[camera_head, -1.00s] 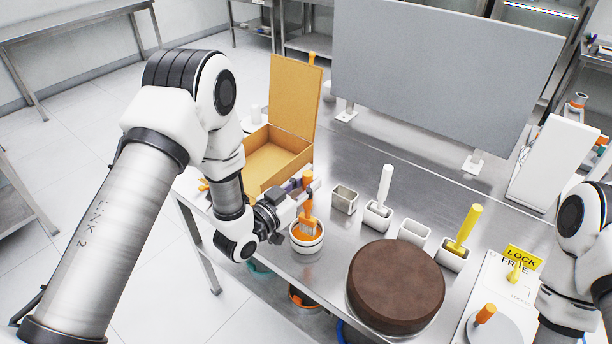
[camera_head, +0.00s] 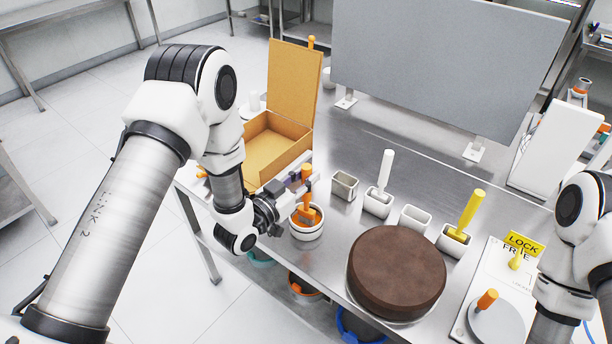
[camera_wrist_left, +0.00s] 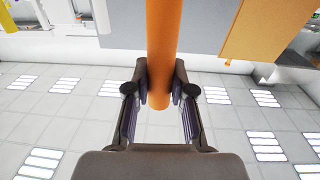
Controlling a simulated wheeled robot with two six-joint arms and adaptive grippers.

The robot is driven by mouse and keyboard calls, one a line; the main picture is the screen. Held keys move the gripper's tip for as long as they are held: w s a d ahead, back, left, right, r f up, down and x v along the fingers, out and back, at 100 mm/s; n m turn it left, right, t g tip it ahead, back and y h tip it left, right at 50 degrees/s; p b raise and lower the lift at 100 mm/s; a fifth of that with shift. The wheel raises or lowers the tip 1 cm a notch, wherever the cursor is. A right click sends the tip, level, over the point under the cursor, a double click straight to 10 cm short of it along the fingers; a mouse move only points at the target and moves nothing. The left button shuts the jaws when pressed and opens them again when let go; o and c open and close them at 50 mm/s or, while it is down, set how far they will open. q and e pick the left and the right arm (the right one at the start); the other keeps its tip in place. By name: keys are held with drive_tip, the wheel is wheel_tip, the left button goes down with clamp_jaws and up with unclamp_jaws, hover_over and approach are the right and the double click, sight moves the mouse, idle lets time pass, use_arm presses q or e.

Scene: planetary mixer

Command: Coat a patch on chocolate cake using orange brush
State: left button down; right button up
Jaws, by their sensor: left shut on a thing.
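The chocolate cake (camera_head: 396,270) is a dark brown round block on the steel table, right of centre in the head view. My left gripper (camera_head: 304,185) is shut on the handle of the orange brush (camera_head: 307,194). The brush is roughly upright over a white cup (camera_head: 306,232) with orange contents, and its lower end is at or inside the cup. In the left wrist view the orange handle (camera_wrist_left: 163,50) runs between the two fingers (camera_wrist_left: 160,88). My right arm shows at the right edge, but its gripper is not in view.
Behind the cake stand a grey holder (camera_head: 344,186), a holder with a white-handled tool (camera_head: 386,175), an empty white holder (camera_head: 415,219) and one with a yellow-handled tool (camera_head: 469,213). An open cardboard box (camera_head: 277,148) is at the left. A grey panel (camera_head: 450,65) stands behind.

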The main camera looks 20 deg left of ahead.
sight(306, 163)
use_arm(q)
drive_tip(key=shift+f+b, duration=0.55)
idle(1.4)
drive_tip(key=shift+r+p, duration=0.7)
drive_tip(key=shift+r, duration=0.25)
drive_tip(key=shift+r+p, duration=1.55)
drive_tip(key=shift+r, duration=1.05)
